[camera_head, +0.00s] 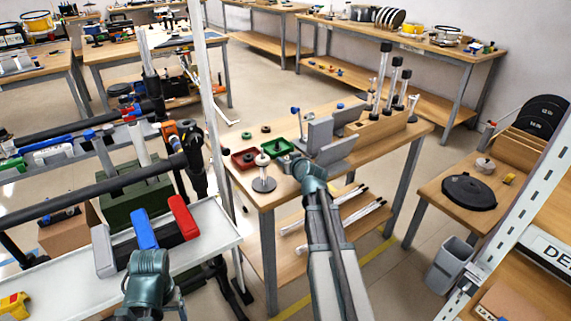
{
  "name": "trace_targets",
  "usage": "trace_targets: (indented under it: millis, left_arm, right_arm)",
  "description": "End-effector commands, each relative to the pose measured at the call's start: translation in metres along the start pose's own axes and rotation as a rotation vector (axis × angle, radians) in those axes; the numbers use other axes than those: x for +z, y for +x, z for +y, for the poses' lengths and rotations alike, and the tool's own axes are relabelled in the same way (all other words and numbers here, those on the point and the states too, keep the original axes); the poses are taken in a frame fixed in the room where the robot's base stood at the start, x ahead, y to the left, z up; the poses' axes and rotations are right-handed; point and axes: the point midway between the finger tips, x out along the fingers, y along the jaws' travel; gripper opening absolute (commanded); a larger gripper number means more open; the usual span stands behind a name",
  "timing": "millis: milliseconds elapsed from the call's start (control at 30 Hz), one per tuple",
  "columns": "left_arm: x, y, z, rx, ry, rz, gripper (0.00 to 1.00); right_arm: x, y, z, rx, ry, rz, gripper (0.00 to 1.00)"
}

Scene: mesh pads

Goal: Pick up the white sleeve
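My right gripper (347,128) is over the wooden workbench (414,134), its two grey fingers spread apart with nothing visible between them. I cannot tell for sure which thing is the white sleeve. A small pale upright piece (413,108) stands at the bench's far right end, beyond the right gripper. A round-based stand with a pale top (263,172) is at the near left corner, left of the gripper.
Red and green trays (244,159) sit left of the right gripper. A wooden rack (380,128) with tall dark-topped tubes (382,75) stands beyond it. A pale metal post (203,90) rises between shelf and bench. A small side table (432,187) is at right.

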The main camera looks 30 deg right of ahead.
Motion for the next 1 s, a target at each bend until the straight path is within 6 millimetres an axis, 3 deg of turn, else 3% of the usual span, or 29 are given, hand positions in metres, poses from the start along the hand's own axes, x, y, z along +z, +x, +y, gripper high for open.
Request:
trace_targets:
  millis: [33, 200, 667, 1000]
  left_arm:
    - [0.0, 0.0, 0.0, 0.0, 0.0, 0.0, 0.79]
    - [0.0, 0.0, 0.0, 0.0, 0.0, 0.0, 0.79]
    - [0.0, -0.001, 0.0, 0.0, 0.0, 0.0, 0.79]
    - [0.002, -0.03, -0.003, 0.0, 0.0, 0.0, 0.79]
  right_arm:
    - [0.0, 0.0, 0.0, 0.0, 0.0, 0.0, 0.32]
    - [0.0, 0.0, 0.0, 0.0, 0.0, 0.0, 0.01]
    - [-0.001, -0.001, 0.0, 0.0, 0.0, 0.0, 0.0]
    - [-0.028, -0.011, 0.0, 0.0, 0.0, 0.0, 0.0]
